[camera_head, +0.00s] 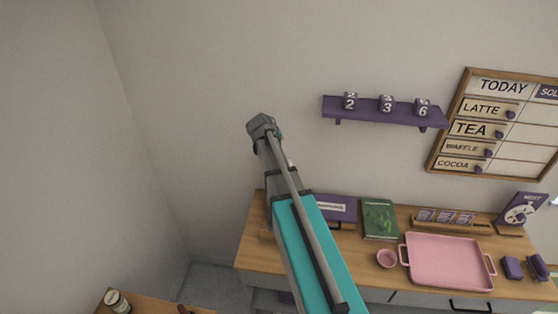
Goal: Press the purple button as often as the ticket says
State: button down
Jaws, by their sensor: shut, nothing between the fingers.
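No purple button and no ticket can be made out for certain. A purple panel (338,209) with a white label stands at the left of the wooden counter (375,258), partly hidden behind my arm; the label is too small to read. A purple sign (520,212) marked NEXT, with a white dial, stands at the counter's right end. My arm rises across the middle of the view, in front of the counter's left part. I cannot see my gripper's fingers.
Above hang a purple shelf (372,112) with numbered blocks and a menu board (472,129). A jar (118,302) stands lower left.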

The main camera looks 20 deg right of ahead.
jog(key=shift+f, duration=0.2)
notch_tip(320, 180, down, 8)
jog(key=b, duration=0.8)
jog(key=shift+f+b, duration=0.2)
jog(key=shift+b, duration=0.2)
jog(key=shift+f, duration=0.1)
dwell(1.3)
jog(key=shift+f+b, duration=0.3)
jog(key=shift+b, duration=0.1)
jog(key=shift+f+b, duration=0.8)
jog(key=shift+b, duration=0.05)
dwell(1.4)
jog(key=shift+r, duration=0.2)
jog(key=shift+r+p, duration=1)
jog(key=shift+p, duration=0.25)
jog(key=shift+r+p, duration=2.5)
jog(key=shift+r, duration=0.05)
